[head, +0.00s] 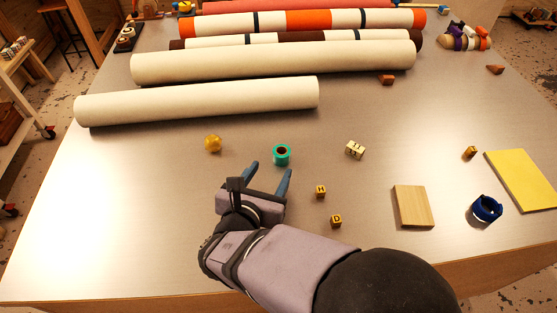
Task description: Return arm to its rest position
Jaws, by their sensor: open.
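My gripper (268,178) is in the head view, low over the front middle of the table. Its two blue-grey fingers are apart with nothing between them. They point toward a small green ring-shaped roll (282,155), which stands just beyond the fingertips, apart from them as far as I can see. My arm reaches in from the bottom edge and hides part of the table's front.
A wooden block (413,206), a blue ring (487,209) and a yellow board (522,180) lie at right. Long cream rolls (200,101) lie across the back. The left front is clear.

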